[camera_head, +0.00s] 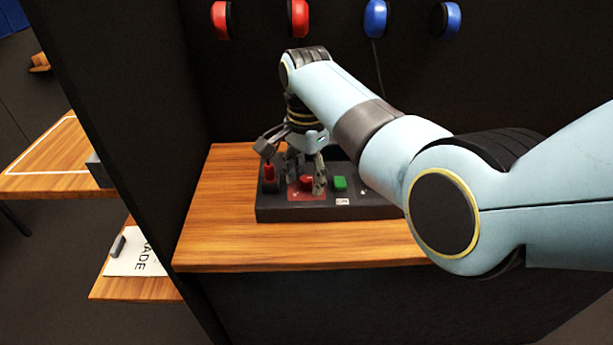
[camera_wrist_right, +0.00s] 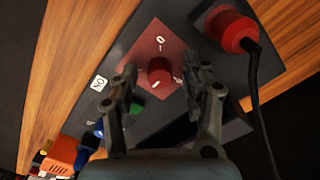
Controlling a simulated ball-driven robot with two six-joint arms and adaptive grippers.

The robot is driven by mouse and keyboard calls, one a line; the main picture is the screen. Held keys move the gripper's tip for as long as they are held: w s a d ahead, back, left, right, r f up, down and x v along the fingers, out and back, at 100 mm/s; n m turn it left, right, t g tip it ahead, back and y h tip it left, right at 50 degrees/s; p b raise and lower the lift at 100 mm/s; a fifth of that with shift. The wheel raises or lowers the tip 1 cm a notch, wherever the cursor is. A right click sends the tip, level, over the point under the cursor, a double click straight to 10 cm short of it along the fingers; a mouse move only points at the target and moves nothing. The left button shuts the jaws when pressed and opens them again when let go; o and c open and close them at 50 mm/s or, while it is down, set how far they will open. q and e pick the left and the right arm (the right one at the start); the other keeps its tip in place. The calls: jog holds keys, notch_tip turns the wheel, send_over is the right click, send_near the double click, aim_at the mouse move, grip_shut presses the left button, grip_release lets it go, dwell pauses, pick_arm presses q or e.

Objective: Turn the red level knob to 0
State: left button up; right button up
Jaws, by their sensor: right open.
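The red level knob (camera_wrist_right: 160,71) sits on a square red plate (camera_wrist_right: 141,48) with a white 0 printed on it. In the head view my right gripper (camera_head: 305,184) points down over the red plate. I cannot tell whether it touches the knob, nor where the knob points. My left gripper is not in view.
A green button (camera_head: 340,183) is right of the knob. The wooden shelf (camera_head: 225,250) is clear in front. Red and blue round objects (camera_head: 376,18) hang on the back wall.

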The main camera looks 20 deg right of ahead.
grip_shut()
dwell(0.3)
